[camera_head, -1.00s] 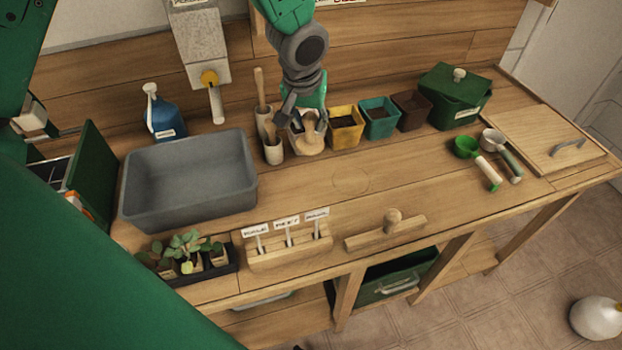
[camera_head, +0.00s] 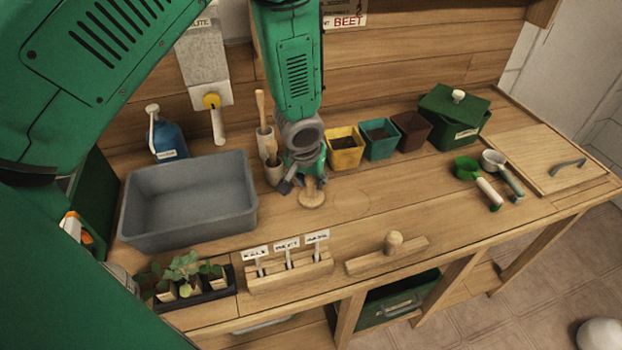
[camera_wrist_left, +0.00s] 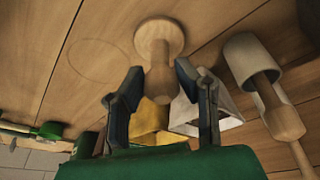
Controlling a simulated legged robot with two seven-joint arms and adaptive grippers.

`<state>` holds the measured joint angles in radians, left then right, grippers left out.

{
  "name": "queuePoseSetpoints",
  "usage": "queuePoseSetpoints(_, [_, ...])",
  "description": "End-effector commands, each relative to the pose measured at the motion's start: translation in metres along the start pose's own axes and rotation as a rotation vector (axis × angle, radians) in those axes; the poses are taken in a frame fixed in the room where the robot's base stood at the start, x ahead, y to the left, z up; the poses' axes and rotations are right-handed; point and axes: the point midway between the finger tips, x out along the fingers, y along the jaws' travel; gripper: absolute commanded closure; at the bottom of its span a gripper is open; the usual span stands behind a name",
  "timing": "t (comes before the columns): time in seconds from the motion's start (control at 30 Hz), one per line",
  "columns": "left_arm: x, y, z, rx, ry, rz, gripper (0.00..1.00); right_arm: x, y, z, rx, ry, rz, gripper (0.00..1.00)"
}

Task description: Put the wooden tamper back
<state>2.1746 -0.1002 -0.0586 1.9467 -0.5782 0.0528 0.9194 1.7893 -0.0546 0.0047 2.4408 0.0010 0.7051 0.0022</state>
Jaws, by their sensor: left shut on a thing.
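The wooden tamper (camera_head: 311,194), a pale round disk with a short handle, is in my left gripper (camera_head: 305,180). Its disk faces down, over the bench in front of the pots; I cannot tell whether it touches the wood. In the left wrist view the tamper handle (camera_wrist_left: 161,82) stands between the two fingers of my left gripper (camera_wrist_left: 160,85). A faint round outline (camera_head: 352,203) marks the bench just right of the tamper; it also shows in the left wrist view (camera_wrist_left: 97,62). My right gripper is not in view.
Behind are a yellow pot (camera_head: 345,160), a teal pot (camera_head: 382,150) and a brown pot (camera_head: 413,141). A white pot (camera_wrist_left: 222,119) shows beside the yellow one.

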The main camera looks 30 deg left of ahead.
Motion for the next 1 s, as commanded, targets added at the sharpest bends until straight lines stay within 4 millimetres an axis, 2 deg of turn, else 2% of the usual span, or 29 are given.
queuePoseSetpoints(0.13, [0.003, 0.0, 0.001, 0.001, 0.0, 0.0, 1.0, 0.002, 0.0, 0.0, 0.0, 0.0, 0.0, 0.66])
queuePoseSetpoints(0.17, [0.003, 0.0, 0.001, 0.001, -0.001, 0.0, 0.66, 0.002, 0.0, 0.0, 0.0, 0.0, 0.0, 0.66])
queuePoseSetpoints(0.2, [0.003, 0.0, 0.001, 0.001, -0.001, 0.0, 0.52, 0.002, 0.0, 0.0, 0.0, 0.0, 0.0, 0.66])
queuePoseSetpoints(0.5, [0.002, 0.0, 0.0, 0.0, 0.0, 0.0, 0.52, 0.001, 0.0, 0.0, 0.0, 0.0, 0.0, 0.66])
queuePoseSetpoints(0.63, [-0.006, 0.0, -0.001, -0.001, 0.002, 0.0, 0.52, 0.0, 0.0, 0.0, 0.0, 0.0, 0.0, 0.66])
queuePoseSetpoints(0.77, [-0.028, 0.0, -0.002, -0.001, 0.003, 0.001, 0.52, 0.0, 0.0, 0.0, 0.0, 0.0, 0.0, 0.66])
queuePoseSetpoints(1.0, [-0.081, 0.0, -0.002, -0.002, 0.003, 0.002, 0.52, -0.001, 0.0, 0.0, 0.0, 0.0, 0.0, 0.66])
